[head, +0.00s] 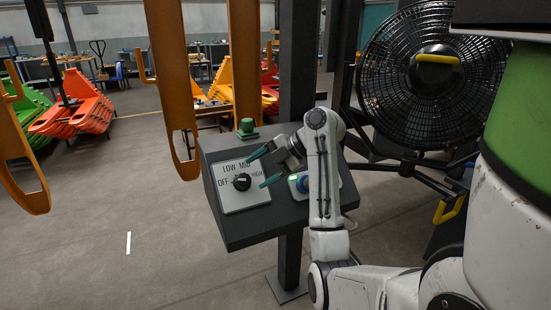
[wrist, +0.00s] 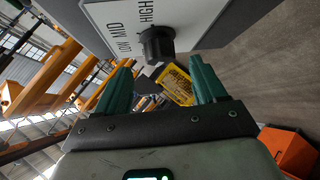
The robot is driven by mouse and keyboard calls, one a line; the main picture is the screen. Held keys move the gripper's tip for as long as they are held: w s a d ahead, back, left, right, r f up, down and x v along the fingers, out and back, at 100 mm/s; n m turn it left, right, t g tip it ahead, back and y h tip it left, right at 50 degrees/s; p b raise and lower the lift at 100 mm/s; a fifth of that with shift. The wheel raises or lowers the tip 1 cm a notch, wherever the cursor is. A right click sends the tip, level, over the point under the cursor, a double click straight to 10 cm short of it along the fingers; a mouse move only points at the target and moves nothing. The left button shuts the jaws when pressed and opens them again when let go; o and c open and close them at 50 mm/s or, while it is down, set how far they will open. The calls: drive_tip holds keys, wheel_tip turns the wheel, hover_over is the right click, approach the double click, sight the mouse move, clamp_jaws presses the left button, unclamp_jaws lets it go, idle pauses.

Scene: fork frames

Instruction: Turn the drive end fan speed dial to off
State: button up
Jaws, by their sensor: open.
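The fan speed dial (head: 242,182) is a black knob on a white plate (head: 250,199) marked OFF, LOW, MID and HIGH. The plate is on the sloped face of a dark control box (head: 240,233). Which label the knob points at is too small to tell. My gripper (head: 264,167) has green fingers and is open and empty, just right of the knob in the head view. In the wrist view the knob (wrist: 157,45) shows beyond the fingertips, roughly between them, with a gap. The OFF label is not visible in the wrist view.
A blue control (head: 302,184) sits on the box, partly behind my arm. A large black fan (head: 388,75) stands at the right. Orange forks (head: 170,65) hang close to the box's left.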

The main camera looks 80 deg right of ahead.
drive_tip(key=shift+p+v, duration=0.55)
drive_tip(key=shift+v, duration=2.2)
